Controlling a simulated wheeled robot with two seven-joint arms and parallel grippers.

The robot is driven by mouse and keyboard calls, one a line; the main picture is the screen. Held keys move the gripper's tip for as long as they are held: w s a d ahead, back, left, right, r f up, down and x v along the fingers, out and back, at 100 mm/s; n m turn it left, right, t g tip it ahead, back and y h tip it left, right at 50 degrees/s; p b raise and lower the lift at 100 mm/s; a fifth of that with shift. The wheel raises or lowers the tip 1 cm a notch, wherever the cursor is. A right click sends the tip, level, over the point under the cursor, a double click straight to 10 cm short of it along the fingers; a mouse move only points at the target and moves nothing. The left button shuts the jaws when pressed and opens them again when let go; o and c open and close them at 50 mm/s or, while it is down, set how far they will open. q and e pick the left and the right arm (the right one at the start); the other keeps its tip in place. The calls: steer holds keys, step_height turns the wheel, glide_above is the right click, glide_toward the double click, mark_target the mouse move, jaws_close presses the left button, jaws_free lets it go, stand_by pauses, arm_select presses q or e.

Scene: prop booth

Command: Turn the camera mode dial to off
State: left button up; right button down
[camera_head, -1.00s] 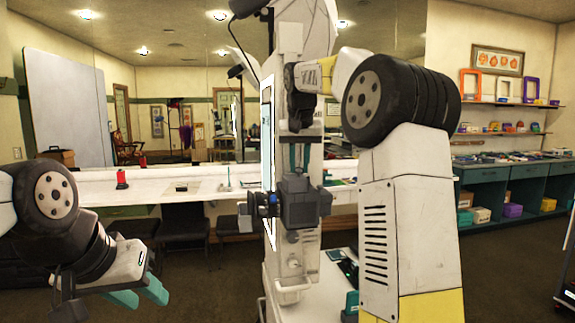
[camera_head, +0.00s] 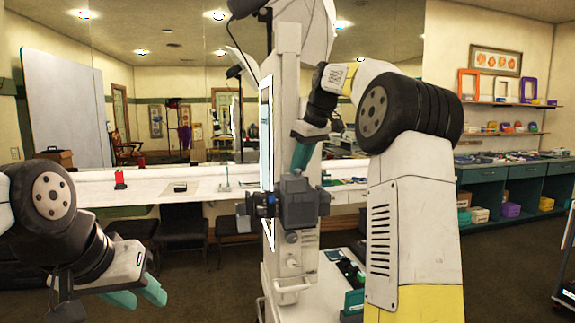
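A dark grey camera (camera_head: 300,203) with a lens pointing left is mounted on the front of the white booth column (camera_head: 289,110). I cannot make out its mode dial at this size. My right gripper (camera_head: 301,158) comes down from above, its teal fingers just over the top of the camera. The fingers overlap in this view, so their opening is unclear, and I cannot tell whether they touch the camera. My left gripper (camera_head: 138,296) is at the lower left, well away from the camera, with its two teal fingers apart and nothing between them.
A white counter (camera_head: 140,188) runs behind the column under a large mirror, with black chairs (camera_head: 182,226) below it. A white printer shelf (camera_head: 335,285) sits low beside the column. Teal cabinets (camera_head: 520,190) stand at the right wall.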

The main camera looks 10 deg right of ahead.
steer(key=shift+w+d+n+y, duration=0.1)
steer(key=shift+n+y, duration=0.2)
steer(key=shift+n, duration=0.7)
steer(key=shift+g, duration=0.3)
steer(key=c, duration=1.2)
jaws_free()
steer(key=shift+c, duration=0.2)
